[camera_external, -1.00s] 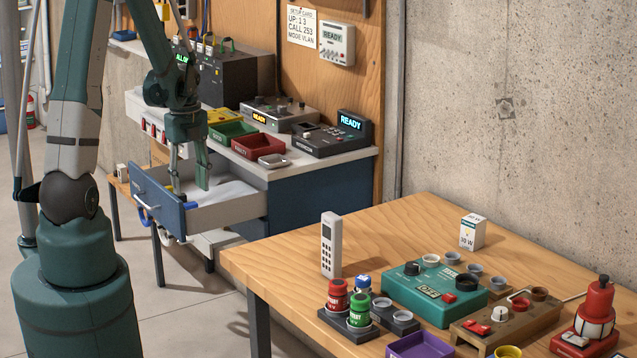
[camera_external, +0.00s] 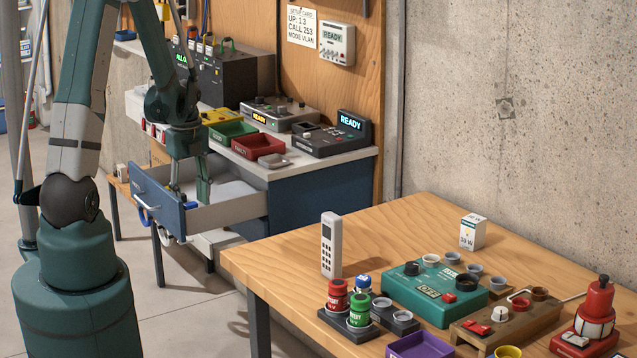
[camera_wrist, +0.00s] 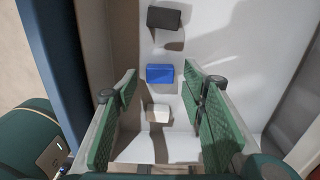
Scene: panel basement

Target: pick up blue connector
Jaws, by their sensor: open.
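The blue connector (camera_wrist: 160,74) is a small blue block lying on the white floor of the open drawer (camera_external: 222,211) in the wrist view. My gripper (camera_wrist: 160,80) is open, with green padded fingers on the left and right of it. The connector shows in the gap near the fingertips, and the fingers look apart from it. In the external view my gripper (camera_external: 188,190) points down into the drawer.
In the drawer, a black block (camera_wrist: 164,18) lies beyond the blue one and a white block (camera_wrist: 158,113) lies nearer the palm. The blue drawer front (camera_external: 157,200) and side walls stand close around my gripper. Green (camera_external: 232,131) and red (camera_external: 258,146) trays sit on the bench above.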

